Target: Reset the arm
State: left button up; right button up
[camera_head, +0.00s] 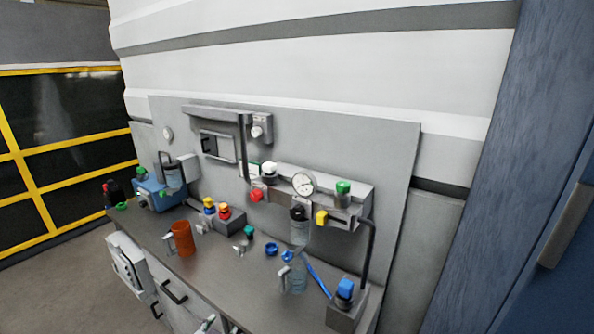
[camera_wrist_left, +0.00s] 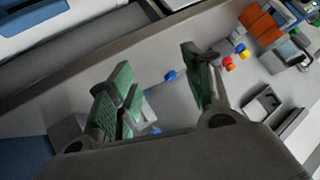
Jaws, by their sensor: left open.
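My left gripper (camera_wrist_left: 158,88) shows in the left wrist view with its two green-padded fingers spread wide apart. No object is held between the pads. Beyond the fingers lies a grey worktop (camera_wrist_left: 62,100) with small blue items on it. In the head view I cannot clearly make out either gripper. My right gripper is in neither view.
The bench (camera_head: 215,275) stands against a grey panel with a gauge (camera_head: 303,183). On it are an orange mug (camera_head: 183,239), a clear bottle (camera_head: 296,277), a blue-topped post (camera_head: 345,290) and a blue device (camera_head: 157,194). A blue wall (camera_head: 510,200) bounds the right.

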pick_arm(q)
jog(key=shift+s+a+f+n+g, duration=0.4)
jog(key=shift+s+f+n+g, duration=0.9)
jog(key=shift+s, duration=2.75)
jog(key=shift+s+a+f+n+g, duration=0.2)
jog(key=shift+s+a+f+g, duration=0.25)
jog(key=shift+s+g, duration=2.7)
jog(key=s+f, duration=0.2)
jog(key=f, duration=1.4)
jog(key=s+f, duration=0.2)
jog(key=f, duration=1.5)
jog(key=s+a+f, duration=0.2)
jog(key=s+f, duration=0.8)
jog(key=s, duration=0.1)
jog(key=s+a+f, duration=0.2)
jog(key=s+f, duration=0.8)
jog(key=s, duration=0.1)
jog(key=shift+s+g, duration=0.35)
jog(key=shift+w, duration=0.1)
